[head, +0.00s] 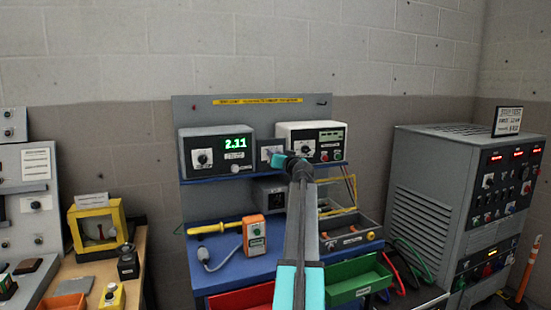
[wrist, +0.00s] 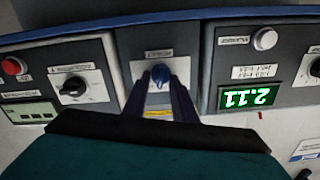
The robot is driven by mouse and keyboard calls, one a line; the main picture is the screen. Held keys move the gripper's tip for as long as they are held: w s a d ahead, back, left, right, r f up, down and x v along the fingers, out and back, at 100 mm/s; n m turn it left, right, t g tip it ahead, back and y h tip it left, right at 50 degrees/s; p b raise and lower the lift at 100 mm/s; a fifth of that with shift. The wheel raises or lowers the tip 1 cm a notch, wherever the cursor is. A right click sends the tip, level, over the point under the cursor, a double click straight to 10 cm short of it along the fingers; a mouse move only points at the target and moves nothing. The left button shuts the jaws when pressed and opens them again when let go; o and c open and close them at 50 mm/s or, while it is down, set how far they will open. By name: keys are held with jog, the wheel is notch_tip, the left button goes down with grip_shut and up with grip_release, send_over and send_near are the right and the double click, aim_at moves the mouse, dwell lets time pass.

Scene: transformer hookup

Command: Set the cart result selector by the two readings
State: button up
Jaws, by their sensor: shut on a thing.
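The cart result selector is a small grey panel with a blue knob (wrist: 160,72), between two instruments on the cart's upper shelf. In the head view its panel (head: 268,152) is partly hidden by my arm. My gripper (wrist: 161,86) is shut on the blue knob, one dark finger on each side. My gripper also shows in the head view (head: 291,160). The left meter (head: 215,152) shows 2.11 in green digits; the wrist view shows this display (wrist: 246,97) upside down. The right instrument (head: 311,142) has a pale display (wrist: 30,112) that I cannot read.
The blue cart (head: 215,260) carries an orange handheld device (head: 254,234), a yellow rod (head: 222,226), and red (head: 243,299) and green (head: 352,281) bins. A grey cabinet (head: 425,195) stands right. A wooden bench (head: 80,268) with a yellow frame (head: 97,223) stands left.

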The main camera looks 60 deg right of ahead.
jog(key=m, duration=0.6)
jog(key=shift+d, duration=0.15)
dwell(0.3)
jog(key=o, duration=1)
jog(key=shift+o, duration=0.2)
jog(key=shift+s+f, duration=0.1)
jog(key=shift+s, duration=0.05)
jog(key=b+v, duration=0.2)
jog(key=v, duration=1.1)
jog(key=shift+s+a, duration=0.2)
jog(key=shift+a, duration=0.1)
